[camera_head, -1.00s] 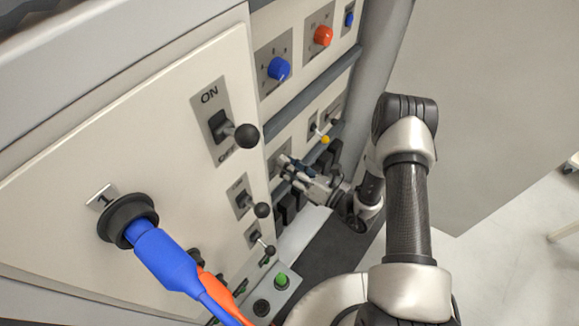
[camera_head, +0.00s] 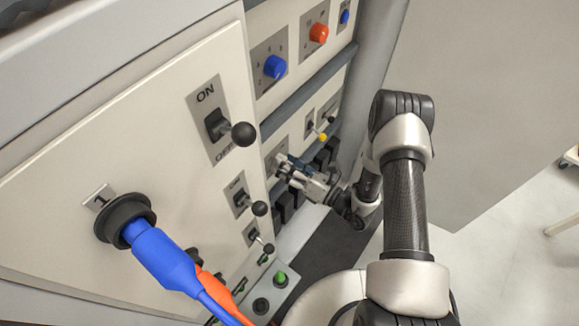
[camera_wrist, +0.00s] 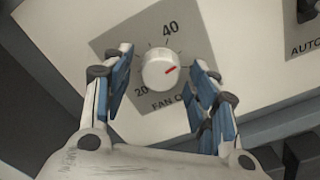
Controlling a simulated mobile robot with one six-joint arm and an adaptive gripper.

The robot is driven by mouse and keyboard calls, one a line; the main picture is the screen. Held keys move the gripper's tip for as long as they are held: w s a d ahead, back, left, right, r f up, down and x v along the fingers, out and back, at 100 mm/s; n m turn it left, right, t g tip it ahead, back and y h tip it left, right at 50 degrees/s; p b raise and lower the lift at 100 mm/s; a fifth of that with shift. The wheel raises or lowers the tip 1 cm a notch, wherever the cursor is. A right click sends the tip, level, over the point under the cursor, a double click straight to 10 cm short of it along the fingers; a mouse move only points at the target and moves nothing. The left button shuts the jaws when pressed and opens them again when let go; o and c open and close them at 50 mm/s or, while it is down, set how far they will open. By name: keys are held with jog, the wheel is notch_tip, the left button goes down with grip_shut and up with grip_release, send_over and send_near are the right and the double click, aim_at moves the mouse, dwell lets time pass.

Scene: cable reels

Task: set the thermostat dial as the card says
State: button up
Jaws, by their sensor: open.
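In the wrist view a white round dial (camera_wrist: 160,68) sits on a grey plate (camera_wrist: 120,40) with printed marks "20" and "40" and a partly hidden label beginning "FAN O". My gripper (camera_wrist: 161,62) is open, with one blue-padded finger on each side of the dial. I see gaps beside the dial; contact is not visible. In the head view my gripper (camera_head: 283,166) is at the lower panel and hides the dial. No card is in view.
Blue (camera_head: 275,67) and orange (camera_head: 319,33) knobs sit on the panel above. A switch lever with a yellow ball (camera_head: 322,136) and a plate reading "AUTO" (camera_wrist: 305,35) are right of the dial. Black-ball levers (camera_head: 244,135) stick out on the left. Blue cable plug (camera_head: 160,258) is nearest.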

jog(key=v, duration=1.2)
jog(key=s+a+r+n+g+h, duration=0.1)
jog(key=s+a+r+n+g, duration=0.2)
jog(key=r+n, duration=0.4)
jog(key=s+a+r+n+g, duration=0.1)
jog(key=s+r+n+g, duration=0.3)
jog(key=r+n+g, duration=0.2)
jog(key=s+a+r+n+g+h, duration=0.1)
jog(key=s+a+r+n+g, duration=0.2)
jog(key=r+n, duration=0.4)
jog(key=s+d+r+n+t+h, duration=0.5)
jog(key=s+d+r+n+h, duration=0.3)
jog(key=d+r+n+h, duration=0.3)
jog(key=n+h, duration=0.1)
jog(key=n, duration=0.1)
jog(key=shift+d+r+n+t, duration=0.25)
jog(key=shift+d+n+t, duration=0.05)
jog(key=shift+d+t, duration=0.1)
